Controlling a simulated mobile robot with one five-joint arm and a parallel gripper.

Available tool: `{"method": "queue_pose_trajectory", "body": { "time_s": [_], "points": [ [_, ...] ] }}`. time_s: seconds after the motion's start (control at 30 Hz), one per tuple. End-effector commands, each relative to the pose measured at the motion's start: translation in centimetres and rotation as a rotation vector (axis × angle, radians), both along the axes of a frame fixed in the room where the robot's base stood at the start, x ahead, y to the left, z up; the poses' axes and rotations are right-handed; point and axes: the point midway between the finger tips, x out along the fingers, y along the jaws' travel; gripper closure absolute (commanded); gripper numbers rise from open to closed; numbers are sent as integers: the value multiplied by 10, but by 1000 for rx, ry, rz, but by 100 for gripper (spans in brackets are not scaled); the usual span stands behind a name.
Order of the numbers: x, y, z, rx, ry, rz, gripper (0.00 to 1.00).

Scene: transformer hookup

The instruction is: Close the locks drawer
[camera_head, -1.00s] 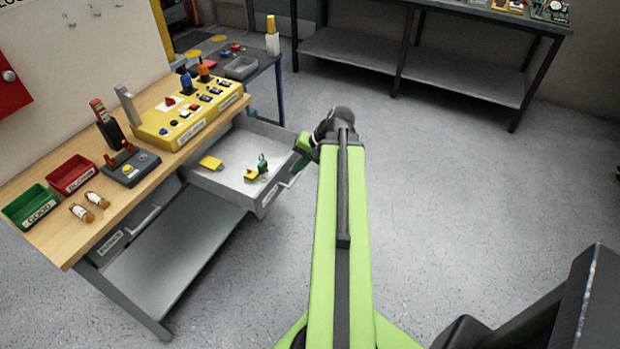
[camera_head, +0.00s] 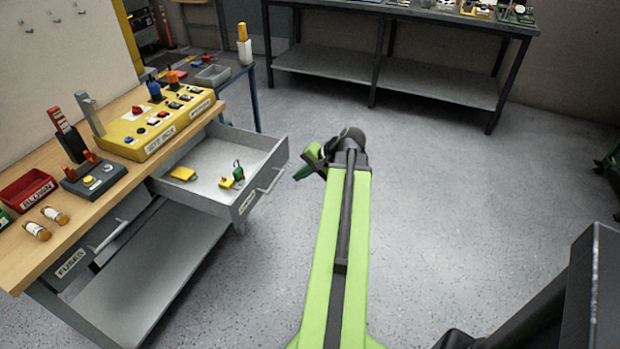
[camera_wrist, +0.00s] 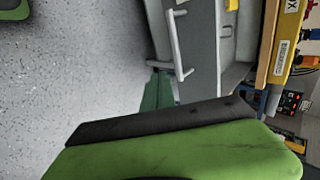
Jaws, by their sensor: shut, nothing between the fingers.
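The grey locks drawer (camera_head: 205,200) stands open below the bench top in the head view, with a bar handle (camera_head: 271,179) on its front. It holds a yellow piece (camera_head: 183,174) and a small yellow and green lock (camera_head: 232,177). My gripper (camera_head: 303,168) is shut and empty, just right of the drawer front and apart from the handle; the arm partly hides it. In the wrist view, the drawer's handle (camera_wrist: 177,45) and front panel (camera_wrist: 203,50) show beyond my green and black gripper parts.
The fuses drawer (camera_head: 105,238) is at the lower left. The bench top (camera_head: 110,195) carries a yellow test box (camera_head: 155,128), a red bin (camera_head: 27,188) and fuses. A shelf table (camera_head: 430,82) stands at the back. The floor right of the drawer is clear.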

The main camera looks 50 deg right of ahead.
Motion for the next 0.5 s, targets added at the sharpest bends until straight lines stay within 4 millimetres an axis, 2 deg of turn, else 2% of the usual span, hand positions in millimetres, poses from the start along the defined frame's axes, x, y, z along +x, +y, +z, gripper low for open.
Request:
{"method": "queue_pose_trajectory", "body": {
  "time_s": [0.03,0.07,0.23,0.5],
  "points": [
    [8,2,-16,-1,0,2,100],
    [14,3,-10,-1,0,2,100],
    [35,8,-12,0,1,0,100],
    [42,10,-12,-1,1,-2,100]
  ]
}}
